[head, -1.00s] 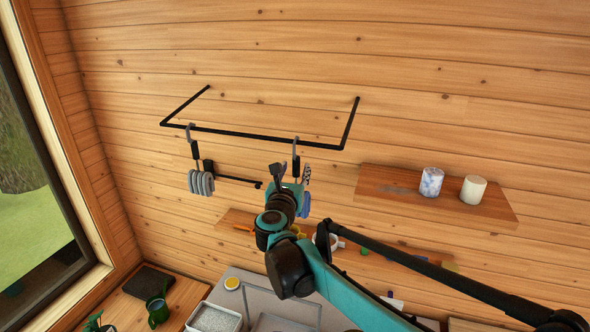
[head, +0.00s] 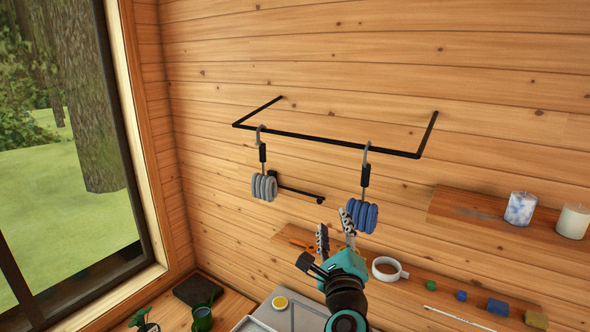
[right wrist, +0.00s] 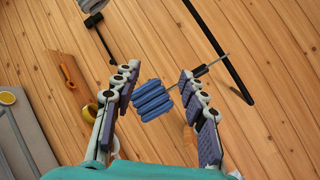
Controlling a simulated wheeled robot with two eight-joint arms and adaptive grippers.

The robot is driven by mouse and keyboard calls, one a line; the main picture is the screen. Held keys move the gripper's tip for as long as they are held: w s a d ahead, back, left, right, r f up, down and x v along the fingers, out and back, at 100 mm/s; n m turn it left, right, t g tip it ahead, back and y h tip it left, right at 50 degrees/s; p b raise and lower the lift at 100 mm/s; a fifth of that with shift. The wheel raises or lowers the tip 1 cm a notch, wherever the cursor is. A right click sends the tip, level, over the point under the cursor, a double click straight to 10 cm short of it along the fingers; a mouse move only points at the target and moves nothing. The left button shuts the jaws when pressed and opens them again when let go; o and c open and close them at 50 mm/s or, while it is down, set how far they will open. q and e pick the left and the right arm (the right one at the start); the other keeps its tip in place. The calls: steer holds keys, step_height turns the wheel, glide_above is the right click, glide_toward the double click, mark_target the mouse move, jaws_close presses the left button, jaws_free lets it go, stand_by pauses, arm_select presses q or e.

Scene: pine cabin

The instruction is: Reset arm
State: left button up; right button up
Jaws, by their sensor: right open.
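My right gripper (head: 335,234) is open and points up toward the wall, just below and left of a blue ribbed brush head (head: 361,216). The brush hangs by a hook from the black wall rail (head: 325,142). In the right wrist view the blue brush (right wrist: 152,99) appears between the two spread fingers of the right gripper (right wrist: 160,105); I cannot tell whether they touch it. A grey ribbed brush (head: 264,187) hangs from the same rail further left. My left gripper is not in view.
A short black bar (head: 297,191) juts along the wall behind the brushes. An upper shelf (head: 470,212) holds a marbled candle (head: 520,208) and a cream candle (head: 573,221). A lower shelf (head: 410,287) holds a white mug (head: 388,269) and small blocks. A window (head: 75,150) is at left.

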steer(key=s+a+f+n+g+y+b, duration=0.1)
steer(key=s+f+n+g+y+b, duration=0.4)
steer(key=f, duration=1)
steer(key=s+a+f+n+g+b, duration=0.1)
steer(key=s+f+n+b, duration=0.3)
steer(key=f+n+b, duration=0.8)
arm_select(q)
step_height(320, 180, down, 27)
steer(key=b, duration=0.7)
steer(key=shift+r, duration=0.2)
arm_select(e)
steer(key=s+d+f+n+g+h, duration=0.1)
steer(key=s+d+f+n+g, duration=0.1)
steer(key=f, duration=0.7)
steer(key=s+d+f+n+g+h, duration=0.1)
steer(key=s+d+f+n, duration=0.3)
steer(key=f, duration=0.5)
steer(key=s+d+f+n+g+h, duration=0.2)
steer(key=s+d+f+n+g, duration=0.1)
steer(key=s+f, duration=0.4)
step_height(320, 180, down, 2)
steer(key=shift+d+f+n+g, duration=0.25)
steer(key=shift+n+g, duration=0.05)
steer(key=shift+n, duration=0.3)
steer(key=shift+s, duration=0.1)
